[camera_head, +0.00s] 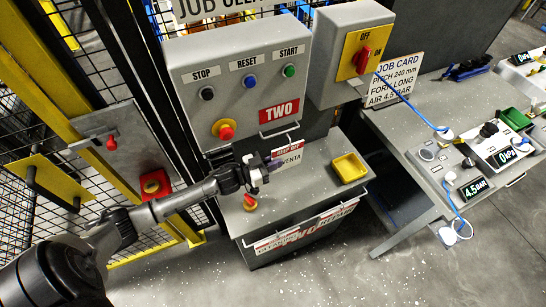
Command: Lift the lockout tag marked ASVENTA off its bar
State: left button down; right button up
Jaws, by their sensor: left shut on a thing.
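The lockout tag (291,150), white with a red band, is in front of the lower right of the grey control box marked TWO (240,86). Its black lettering is partly covered by my gripper; the visible end reads like "VENTA". A thin metal bar (280,131) runs just above the tag, under the red TWO label. I cannot tell whether the tag still touches it. My left gripper (273,164) comes in from the left and is shut on the tag at its left side. My right gripper is out of view.
An emergency stop (224,130) sits close above my gripper. A switch box (352,50) and a side table (412,130) with blue cables stand right.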

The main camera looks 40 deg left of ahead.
pick_arm(q)
jog(key=shift+s+d+p, duration=0.25)
jog(key=shift+d, duration=0.3)
jog(key=shift+s+d+p, duration=0.2)
jog(key=shift+d+p, duration=0.05)
jog(key=shift+d, duration=0.25)
jog(key=s+d+r+n+t+y, duration=0.1)
jog(key=d+r+y, duration=0.1)
jog(key=d+r, duration=0.35)
jog(key=d+r+n+y, duration=0.2)
jog(key=r, duration=0.7)
jog(key=s+d+r+n+t+y, duration=0.1)
jog(key=d+r+y, duration=0.1)
jog(key=d+r, duration=0.35)
notch_tip(320, 180, up, 25)
jog(key=a+y+p, duration=0.1)
jog(key=p, duration=2.1)
jog(key=shift+s+a+f+n+g, duration=0.2)
jog(key=shift+s+a+n+g, duration=0.05)
jog(key=shift+s+n+g, duration=0.05)
